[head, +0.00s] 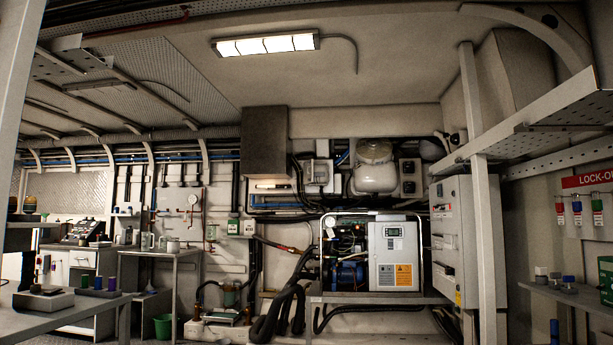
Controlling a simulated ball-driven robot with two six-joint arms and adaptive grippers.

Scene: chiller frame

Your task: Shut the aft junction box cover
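Neither of my grippers shows in the head view. No label marks an aft junction box that I can read. A small pale grey box (318,172) is on the back wall, left of a white rounded tank (375,168); whether its cover is open is too small to tell. A tall grey cabinet (453,238) with labels stands right of the chiller unit (394,256), and its front appears shut. I cannot tell which of these, if any, is the junction box.
The chiller unit sits in a metal frame on a bench (375,298), with thick black hoses (278,312) hanging at its left. A pale post (484,220) stands at the right. A worktable (60,318) is at the lower left, and a green bucket (163,326) is on the floor.

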